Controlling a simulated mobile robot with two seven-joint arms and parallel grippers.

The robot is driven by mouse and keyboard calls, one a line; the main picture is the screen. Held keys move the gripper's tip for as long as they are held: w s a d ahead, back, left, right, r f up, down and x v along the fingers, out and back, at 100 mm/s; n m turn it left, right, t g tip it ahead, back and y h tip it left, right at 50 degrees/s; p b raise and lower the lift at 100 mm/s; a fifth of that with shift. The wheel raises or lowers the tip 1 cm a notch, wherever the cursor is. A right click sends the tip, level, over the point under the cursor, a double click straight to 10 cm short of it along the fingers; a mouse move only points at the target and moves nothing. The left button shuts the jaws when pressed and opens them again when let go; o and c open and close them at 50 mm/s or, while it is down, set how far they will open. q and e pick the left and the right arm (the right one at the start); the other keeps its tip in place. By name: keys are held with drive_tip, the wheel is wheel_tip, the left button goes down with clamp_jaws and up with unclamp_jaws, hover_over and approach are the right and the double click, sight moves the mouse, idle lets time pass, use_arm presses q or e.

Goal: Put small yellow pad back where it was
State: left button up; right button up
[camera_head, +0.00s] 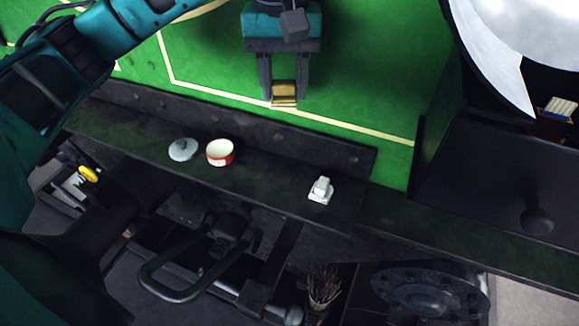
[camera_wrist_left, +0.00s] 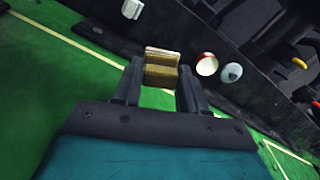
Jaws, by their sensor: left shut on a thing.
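My left gripper (camera_head: 284,90) hangs in front of the green panel, above the dark shelf. It is shut on a small yellow pad (camera_head: 284,100), golden with a layered look, whose lower end sticks out past the fingertips. In the left wrist view the pad (camera_wrist_left: 162,66) sits between the two dark fingers of the left gripper (camera_wrist_left: 161,84). The pad is clear of the shelf in the head view. My right gripper is not in view.
The dark shelf (camera_head: 270,178) holds a grey lid (camera_head: 183,149), a red-and-white bowl (camera_head: 220,152) and a small white object (camera_head: 321,190). A pale yellow stack (camera_head: 559,108) sits in a dark holder at far right. Dark levers and machinery (camera_head: 185,285) lie below.

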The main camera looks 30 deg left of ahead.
use_arm(q)
drive_tip(key=shift+s+a+f, duration=0.1)
drive_tip(key=shift+a+f, duration=0.05)
drive_tip(key=shift+f, duration=0.1)
drive_tip(key=b, duration=0.2)
hover_over(283, 183)
wheel_tip(283, 183, down, 14)
drive_tip(key=shift+f, duration=2.5)
drive_tip(key=o, duration=0.9)
drive_tip(key=shift+r, duration=0.1)
wheel_tip(283, 183, up, 12)
drive_tip(key=shift+f, duration=0.1)
